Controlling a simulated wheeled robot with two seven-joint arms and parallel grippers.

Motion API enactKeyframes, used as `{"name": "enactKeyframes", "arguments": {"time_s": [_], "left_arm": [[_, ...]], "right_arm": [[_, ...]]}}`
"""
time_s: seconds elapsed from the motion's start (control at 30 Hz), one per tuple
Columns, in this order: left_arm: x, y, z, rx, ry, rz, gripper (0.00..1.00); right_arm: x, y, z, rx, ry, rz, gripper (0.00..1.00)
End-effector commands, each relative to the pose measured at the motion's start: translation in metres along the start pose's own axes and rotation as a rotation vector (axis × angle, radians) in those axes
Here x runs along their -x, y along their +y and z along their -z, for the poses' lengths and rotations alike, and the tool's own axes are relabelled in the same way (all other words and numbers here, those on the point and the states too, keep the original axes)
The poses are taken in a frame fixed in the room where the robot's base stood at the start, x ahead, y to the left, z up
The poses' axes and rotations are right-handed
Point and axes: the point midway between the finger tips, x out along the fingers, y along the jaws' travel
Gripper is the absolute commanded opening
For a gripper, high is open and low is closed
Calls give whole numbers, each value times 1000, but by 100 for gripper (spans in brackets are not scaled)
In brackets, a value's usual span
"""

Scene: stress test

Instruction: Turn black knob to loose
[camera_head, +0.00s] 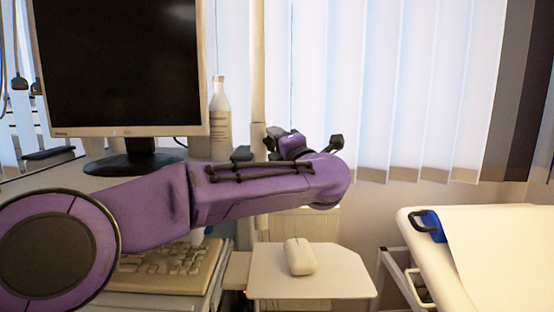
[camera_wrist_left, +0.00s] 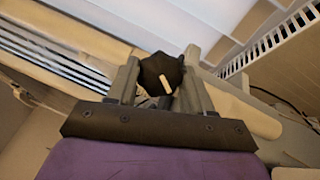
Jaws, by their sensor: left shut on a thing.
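The black knob (camera_wrist_left: 161,70) shows in the left wrist view, with a small pale mark on its face. It sits between the two grey fingers of my left gripper (camera_wrist_left: 160,82), which is shut on it. In the head view my purple left arm reaches from the left, across the desk, to the cream pole. My left gripper (camera_head: 268,148) is there, largely hidden by its own wrist, and I cannot make out the knob clearly. My right gripper is not in view.
A monitor (camera_head: 120,70) and a white bottle (camera_head: 220,115) stand behind my arm. A keyboard (camera_head: 165,270) lies below it. A white mouse (camera_head: 299,256) rests on a small tray (camera_head: 340,278). A bed (camera_head: 425,262) stands at the right; blinds hang behind.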

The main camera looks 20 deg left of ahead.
Motion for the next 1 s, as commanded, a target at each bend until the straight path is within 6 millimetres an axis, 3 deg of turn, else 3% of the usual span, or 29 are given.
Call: {"name": "enactKeyframes", "arguments": {"time_s": [0.03,0.1,0.5,0.77,1.0], "left_arm": [[2,-10,2,37,1,-23,20],[2,-10,2,95,0,-58,20],[1,-11,0,421,0,-249,20],[0,-10,-2,633,-1,-375,20],[-1,-8,-5,820,-1,-485,20]], "right_arm": [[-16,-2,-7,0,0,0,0],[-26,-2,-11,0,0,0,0],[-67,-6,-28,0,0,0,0],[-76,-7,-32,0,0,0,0],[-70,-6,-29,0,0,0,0]]}}
